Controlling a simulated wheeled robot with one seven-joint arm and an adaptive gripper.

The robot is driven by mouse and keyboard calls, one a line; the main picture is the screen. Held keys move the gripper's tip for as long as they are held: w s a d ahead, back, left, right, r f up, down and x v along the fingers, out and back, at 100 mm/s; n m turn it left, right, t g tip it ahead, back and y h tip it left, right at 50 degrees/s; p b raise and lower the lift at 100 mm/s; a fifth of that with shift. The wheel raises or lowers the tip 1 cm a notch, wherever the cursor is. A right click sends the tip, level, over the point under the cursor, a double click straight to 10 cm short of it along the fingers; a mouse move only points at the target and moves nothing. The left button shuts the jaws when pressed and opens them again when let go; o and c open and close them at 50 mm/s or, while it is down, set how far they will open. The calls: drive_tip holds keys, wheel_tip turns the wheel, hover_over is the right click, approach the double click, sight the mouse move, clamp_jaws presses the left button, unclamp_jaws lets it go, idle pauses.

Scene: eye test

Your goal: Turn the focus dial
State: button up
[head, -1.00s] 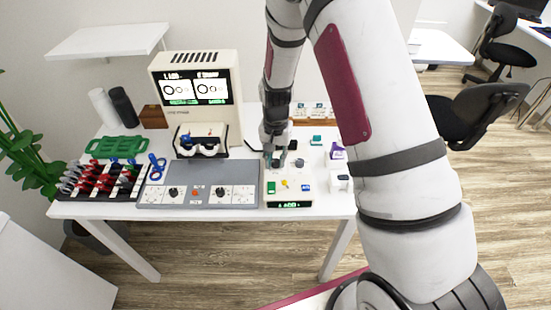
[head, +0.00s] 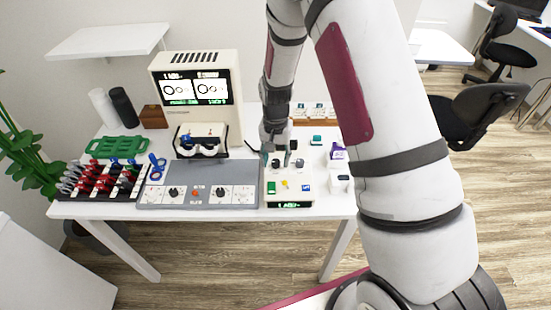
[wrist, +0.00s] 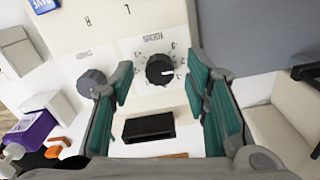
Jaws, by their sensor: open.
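I see no clear contact. A plain grey knob (wrist: 92,82) is beside the dial, close to one finger. In the head view my gripper (head: 277,158) is over the back left of the control box (head: 290,192), which has a green-lit display on its front.
Green, yellow and blue buttons are near the box's front. A grey panel (head: 220,205) with dials lies to its left, and a monitor (head: 195,65) and a binocular viewer (head: 201,151) stand behind. Small items, including a purple one (head: 338,154), stand to the right.

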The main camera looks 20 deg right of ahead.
wheel_tip(320, 180, up, 12)
drive_tip(key=shift+f, duration=0.2)
idle(0.5)
wheel_tip(320, 180, up, 11)
drive_tip(key=n+t, duration=0.1)
hover_over(275, 161)
drive_tip(key=s, duration=0.5)
drive_tip(key=s+r+n+t, duration=0.2)
drive_tip(key=s+r, duration=0.4)
drive_tip(key=s, duration=0.1)
drive_tip(key=s+r+n+t, duration=0.1)
drive_tip(key=s+r, duration=0.1)
drive_tip(key=s, duration=0.5)
drive_tip(key=s+r+n+t, duration=0.1)
drive_tip(key=s+r+n, duration=0.1)
drive_tip(key=s, duration=0.6)
drive_tip(key=shift+d+r, duration=0.2)
drive_tip(key=shift+r, duration=0.5)
